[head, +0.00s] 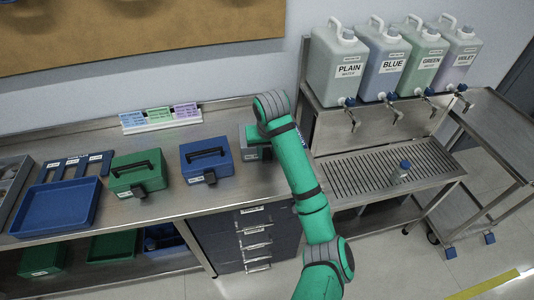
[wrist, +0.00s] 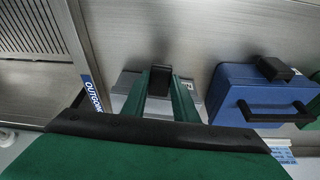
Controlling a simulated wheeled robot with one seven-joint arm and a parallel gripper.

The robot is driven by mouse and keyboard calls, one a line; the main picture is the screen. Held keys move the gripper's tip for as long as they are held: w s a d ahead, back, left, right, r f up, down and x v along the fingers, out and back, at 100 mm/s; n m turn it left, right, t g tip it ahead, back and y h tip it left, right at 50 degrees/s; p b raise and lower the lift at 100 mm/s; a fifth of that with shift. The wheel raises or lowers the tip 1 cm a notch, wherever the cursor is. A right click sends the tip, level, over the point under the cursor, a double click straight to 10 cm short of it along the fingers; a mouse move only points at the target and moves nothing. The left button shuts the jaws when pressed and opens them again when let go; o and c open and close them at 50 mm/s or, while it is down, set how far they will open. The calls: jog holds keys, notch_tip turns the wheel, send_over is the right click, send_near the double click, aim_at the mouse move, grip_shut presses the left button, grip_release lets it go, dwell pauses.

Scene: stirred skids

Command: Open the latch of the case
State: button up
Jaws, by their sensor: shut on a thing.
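A grey case (head: 250,154) stands on the steel bench, mostly hidden behind my arm in the head view. In the wrist view, the grey case (wrist: 127,82) lies under my gripper (wrist: 169,76). Its black latch (wrist: 187,68) shows at the fingertips, partly covered by them. My two green fingers reach down to it and are shut on it, with a small gap between them. I cannot tell from these frames how far the latch is turned.
A blue case (head: 207,160) stands close to the left of the grey case, then a green case (head: 138,173) and a blue tray (head: 57,206). A label holder (head: 160,118) stands behind. To the right are a drain grate (head: 365,176) and several water jugs (head: 340,65).

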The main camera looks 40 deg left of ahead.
jog(key=shift+a, duration=0.1)
dwell(0.6)
jog(key=o, duration=1.1)
jog(key=shift+c, duration=0.2)
jog(key=shift+r, duration=0.1)
jog(key=v, duration=1)
jog(key=shift+r, duration=0.35)
